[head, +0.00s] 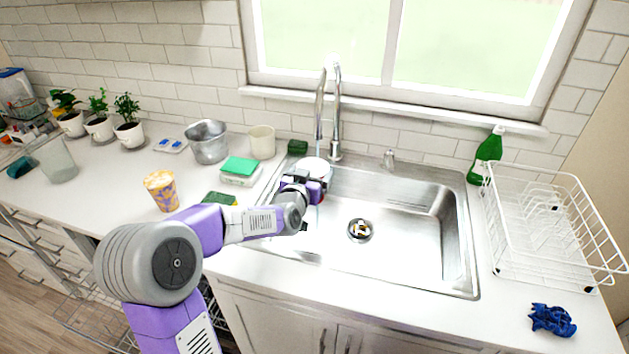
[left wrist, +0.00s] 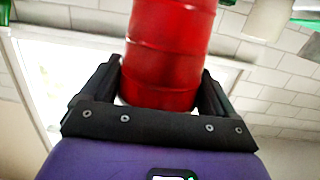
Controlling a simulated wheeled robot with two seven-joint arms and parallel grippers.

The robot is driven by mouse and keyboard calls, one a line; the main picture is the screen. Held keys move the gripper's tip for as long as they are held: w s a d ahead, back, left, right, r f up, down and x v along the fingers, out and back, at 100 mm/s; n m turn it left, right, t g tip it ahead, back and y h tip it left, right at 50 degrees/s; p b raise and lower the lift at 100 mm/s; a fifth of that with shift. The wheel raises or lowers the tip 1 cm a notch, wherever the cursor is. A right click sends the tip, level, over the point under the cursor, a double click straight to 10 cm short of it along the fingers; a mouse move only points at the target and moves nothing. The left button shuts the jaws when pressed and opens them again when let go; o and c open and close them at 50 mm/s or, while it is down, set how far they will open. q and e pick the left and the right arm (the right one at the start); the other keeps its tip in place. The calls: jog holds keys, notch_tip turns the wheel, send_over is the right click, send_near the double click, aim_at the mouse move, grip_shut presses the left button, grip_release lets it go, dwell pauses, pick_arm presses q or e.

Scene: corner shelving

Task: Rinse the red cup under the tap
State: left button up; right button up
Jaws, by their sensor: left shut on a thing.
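My left gripper (head: 306,184) is over the left side of the steel sink (head: 415,262), below the tap (head: 335,115). It is shut on the red cup (head: 315,166), whose pale round opening or inside shows under the spout in the head view. The gripper and wrist hide most of the cup's side there. In the left wrist view the red cup (left wrist: 168,50) sits between the two black fingers of the gripper (left wrist: 160,80). A thin bluish streak below the cup looks like water. My right gripper is not in view.
A white dish rack (head: 545,225) and a green bottle (head: 487,155) stand right of the sink. A blue cloth (head: 552,319) lies in front. Left are a patterned cup (head: 161,190), a metal pot (head: 207,141) and potted plants (head: 129,130). The drain (head: 360,230) is partly covered by small items.

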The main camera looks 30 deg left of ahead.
pick_arm(q)
jog(key=v, duration=0.2)
jog(key=b+v, duration=0.1)
jog(key=f+b+v, duration=0.1)
jog(key=v, duration=0.1)
jog(key=shift+s+d+r, duration=0.15)
jog(key=shift+s+d, duration=0.15)
jog(key=shift+s, duration=0.1)
dwell(1.2)
jog(key=shift+s+d+r+p, duration=0.3)
jog(key=shift+s+r, duration=0.35)
jog(key=shift+s, duration=0.15)
jog(key=shift+s+d+r+p, duration=0.15)
jog(key=shift+s+r+p, duration=0.15)
jog(key=shift+s+r, duration=0.45)
jog(key=shift+s+d+r+p, duration=0.3)
jog(key=shift+s+r, duration=0.3)
jog(key=shift+s, duration=0.25)
jog(key=shift+a, duration=0.1)
